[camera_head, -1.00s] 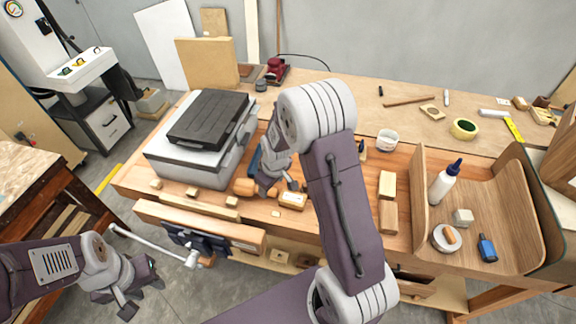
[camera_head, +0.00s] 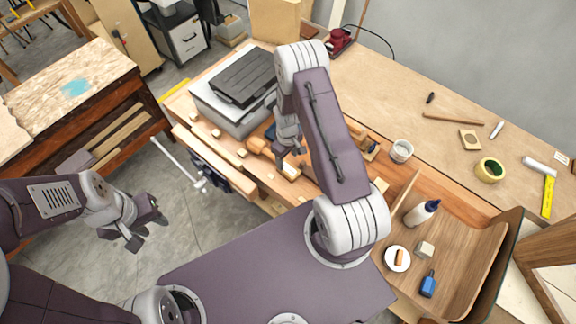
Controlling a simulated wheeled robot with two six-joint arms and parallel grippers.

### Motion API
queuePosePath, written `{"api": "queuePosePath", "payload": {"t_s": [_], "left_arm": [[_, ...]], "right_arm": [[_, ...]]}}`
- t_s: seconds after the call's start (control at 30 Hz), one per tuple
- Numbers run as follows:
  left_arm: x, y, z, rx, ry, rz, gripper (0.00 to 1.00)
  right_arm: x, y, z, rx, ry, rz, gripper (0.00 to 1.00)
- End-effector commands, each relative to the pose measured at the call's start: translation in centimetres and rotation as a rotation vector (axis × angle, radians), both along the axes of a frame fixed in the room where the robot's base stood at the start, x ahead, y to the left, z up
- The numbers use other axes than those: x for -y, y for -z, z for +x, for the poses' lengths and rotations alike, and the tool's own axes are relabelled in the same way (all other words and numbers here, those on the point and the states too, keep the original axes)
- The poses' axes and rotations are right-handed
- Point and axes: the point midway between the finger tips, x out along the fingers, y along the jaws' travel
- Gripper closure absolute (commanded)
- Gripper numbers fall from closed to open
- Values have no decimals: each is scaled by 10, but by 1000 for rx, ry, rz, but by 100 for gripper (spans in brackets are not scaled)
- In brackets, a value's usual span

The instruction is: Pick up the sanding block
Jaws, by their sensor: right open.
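A small block with a pale top and orange-brown sides (camera_head: 291,170), which looks like the sanding block, lies on the workbench near its front edge. My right gripper (camera_head: 291,152) points down just behind it, open; the frame is too small to tell whether a finger touches the block. My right forearm crosses the view beside it and hides part of the bench. My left gripper (camera_head: 147,229) is open and empty over the floor, left of the bench and away from the block.
A wooden mallet-like piece (camera_head: 259,146) lies close left of the block. A grey case (camera_head: 235,95) stands behind it. A curved wooden tray (camera_head: 465,262) at right holds a glue bottle (camera_head: 422,212) and a blue bottle (camera_head: 428,284). A white cup (camera_head: 401,151) stands behind.

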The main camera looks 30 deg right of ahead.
Motion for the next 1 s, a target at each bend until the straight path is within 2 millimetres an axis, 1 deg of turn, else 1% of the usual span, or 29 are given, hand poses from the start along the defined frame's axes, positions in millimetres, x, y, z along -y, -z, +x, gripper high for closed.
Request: {"api": "queuePosePath", "payload": {"t_s": [0.03, 0.17, 0.27, 0.4, 0.57, 0.63, 0.83, 0.9, 1.0], "left_arm": [[0, -4, 0, 0, 0, 0, 64], [0, 0, 0, 0, 0, 0, 64], [0, 10, 0, -1, 0, 0, 64], [0, 28, 0, -1, 0, 0, 64], [0, 28, 0, -1, 0, 0, 64], [0, 34, 0, 0, 0, 0, 64], [0, 63, 0, -1, 0, 0, 64], [0, 67, -1, -1, 0, 0, 64], [0, 63, 0, -1, 0, 0, 64]], "right_arm": [[1, -5, 0, 0, 3, 0, 38], [1, -1, 0, 0, 3, 0, 38], [1, 13, 0, 0, 3, 0, 38], [1, 37, 0, 0, 3, 0, 38], [1, 39, 0, 1, 3, -1, 38], [1, 47, 0, 0, 3, 0, 38], [1, 86, -1, 0, 3, 0, 38], [1, 91, 0, 1, 3, -1, 38], [1, 88, 0, 2, 3, 0, 38]]}}
